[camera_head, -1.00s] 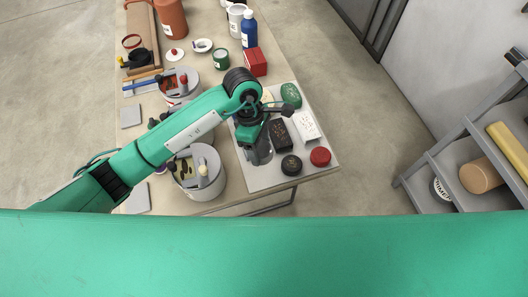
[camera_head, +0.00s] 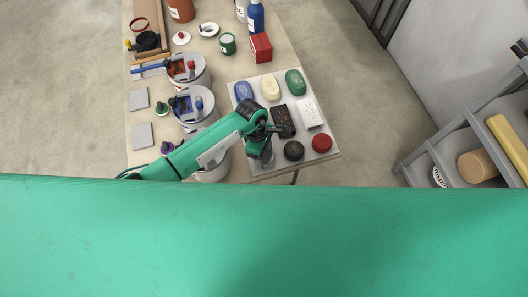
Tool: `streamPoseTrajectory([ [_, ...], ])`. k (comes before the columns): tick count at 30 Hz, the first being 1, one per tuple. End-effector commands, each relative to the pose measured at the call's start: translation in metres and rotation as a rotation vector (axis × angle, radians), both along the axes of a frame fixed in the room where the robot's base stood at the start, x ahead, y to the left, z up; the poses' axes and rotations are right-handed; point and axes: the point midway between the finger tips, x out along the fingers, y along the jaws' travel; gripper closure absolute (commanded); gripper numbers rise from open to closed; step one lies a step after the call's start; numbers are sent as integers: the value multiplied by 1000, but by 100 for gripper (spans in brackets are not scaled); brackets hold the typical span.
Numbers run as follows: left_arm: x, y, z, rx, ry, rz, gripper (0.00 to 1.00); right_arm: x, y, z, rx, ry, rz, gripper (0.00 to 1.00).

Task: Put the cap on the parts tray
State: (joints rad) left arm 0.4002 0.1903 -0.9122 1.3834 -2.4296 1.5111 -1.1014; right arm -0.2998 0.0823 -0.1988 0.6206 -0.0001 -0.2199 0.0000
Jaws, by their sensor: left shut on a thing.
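The parts tray (camera_head: 271,172) is a flat light-grey board at the table's front right corner. My left gripper (camera_head: 262,157) is over its front left part, left of the black round piece (camera_head: 293,151). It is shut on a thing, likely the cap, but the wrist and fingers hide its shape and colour. Whether it touches the tray cannot be told. Also on the tray are a red round piece (camera_head: 321,143), a dark block (camera_head: 284,122), a white block (camera_head: 308,113), and blue (camera_head: 243,90), cream (camera_head: 270,86) and green (camera_head: 295,82) oval pieces. My right gripper is out of view.
Pots with tools on top (camera_head: 197,112) stand left of the tray. A red box (camera_head: 261,47), a green tin (camera_head: 227,44) and a blue bottle (camera_head: 256,18) stand behind it. A grey shelf rack (camera_head: 452,128) is at the right, across open floor.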

Motion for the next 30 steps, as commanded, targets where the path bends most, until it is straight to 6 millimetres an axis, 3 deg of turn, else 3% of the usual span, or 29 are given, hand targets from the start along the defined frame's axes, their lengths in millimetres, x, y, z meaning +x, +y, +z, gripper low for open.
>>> streamPoseTrajectory([
  [8,1,0,-3,1,-1,0,61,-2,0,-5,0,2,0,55],
  [9,0,0,-2,1,-1,0,28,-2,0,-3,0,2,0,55],
  [12,0,0,-1,1,-1,0,14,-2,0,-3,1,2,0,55],
  [23,2,1,4,0,-2,0,14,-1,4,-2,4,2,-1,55],
  [30,13,9,45,-1,-8,-1,14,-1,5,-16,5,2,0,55],
])
